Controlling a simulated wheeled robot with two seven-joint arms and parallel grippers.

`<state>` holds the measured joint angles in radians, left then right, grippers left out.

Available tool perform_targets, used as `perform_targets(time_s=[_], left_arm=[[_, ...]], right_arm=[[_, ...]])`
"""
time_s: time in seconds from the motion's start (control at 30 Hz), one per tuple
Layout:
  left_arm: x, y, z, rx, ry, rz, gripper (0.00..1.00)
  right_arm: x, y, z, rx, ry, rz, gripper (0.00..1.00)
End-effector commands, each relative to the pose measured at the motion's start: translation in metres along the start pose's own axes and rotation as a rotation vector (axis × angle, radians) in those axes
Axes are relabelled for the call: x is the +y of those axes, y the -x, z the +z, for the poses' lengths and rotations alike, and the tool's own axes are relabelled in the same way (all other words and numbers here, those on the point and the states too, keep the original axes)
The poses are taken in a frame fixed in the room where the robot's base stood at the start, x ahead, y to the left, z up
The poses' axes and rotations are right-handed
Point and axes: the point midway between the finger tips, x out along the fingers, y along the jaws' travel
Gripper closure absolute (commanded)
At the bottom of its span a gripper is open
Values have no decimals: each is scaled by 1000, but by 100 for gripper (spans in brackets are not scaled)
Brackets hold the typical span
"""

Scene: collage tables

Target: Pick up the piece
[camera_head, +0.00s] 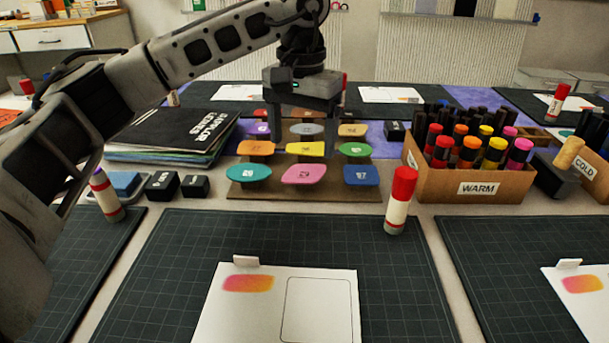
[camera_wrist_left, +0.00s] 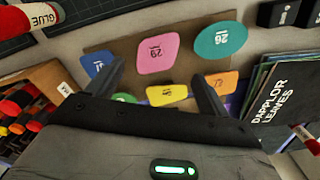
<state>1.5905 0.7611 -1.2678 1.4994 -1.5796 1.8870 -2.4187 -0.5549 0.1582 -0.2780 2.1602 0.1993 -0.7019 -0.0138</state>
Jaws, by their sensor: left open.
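Several coloured, numbered pieces sit in rows on a brown board (camera_head: 303,191). The front row has a teal piece (camera_head: 249,172), a pink piece (camera_head: 304,173) and a blue piece (camera_head: 361,174). Behind them are an orange piece (camera_head: 256,147), a yellow piece (camera_head: 305,149) and a green piece (camera_head: 354,149). My left gripper (camera_head: 304,124) is open and empty above the board's back part. In the left wrist view its spread fingers (camera_wrist_left: 158,72) frame the yellow piece (camera_wrist_left: 166,95), with the pink piece (camera_wrist_left: 157,52) beyond. My right gripper is out of view.
A "WARM" box (camera_head: 439,184) of markers stands right of the board. A glue stick (camera_head: 400,201) stands upright at its front right. Dark books (camera_head: 180,134) and black blocks (camera_head: 161,185) lie left. A white card (camera_head: 240,318) lies on the front cutting mat (camera_head: 180,250).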

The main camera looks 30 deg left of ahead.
Motion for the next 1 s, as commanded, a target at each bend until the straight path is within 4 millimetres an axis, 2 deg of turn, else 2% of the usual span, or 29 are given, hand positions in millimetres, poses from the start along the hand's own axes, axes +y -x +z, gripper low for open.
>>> perform_targets(time_s=[0.17,0.3,0.43,1.0], left_arm=[[5,-27,-3,-2,-1,-1,20],[5,-45,-4,-1,1,-1,20],[5,-48,-4,0,0,0,20],[5,-51,-3,-1,0,0,20]], right_arm=[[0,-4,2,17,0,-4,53],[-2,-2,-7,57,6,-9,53],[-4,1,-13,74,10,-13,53],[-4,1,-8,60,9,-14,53]])
